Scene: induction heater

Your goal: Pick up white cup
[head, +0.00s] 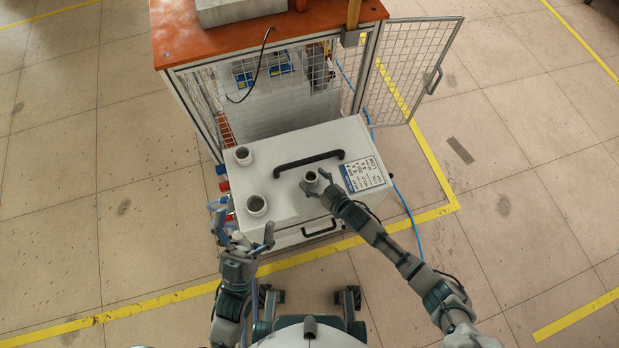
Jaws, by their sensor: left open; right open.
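My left gripper (246,231) is open and empty near the box's front left corner.
A black handle (309,160) crosses the box top behind the right-hand piece. An orange-topped cabinet (265,38) with an open mesh door (415,65) stands behind. Red and blue fittings line the box's left side. The floor to the right is clear.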

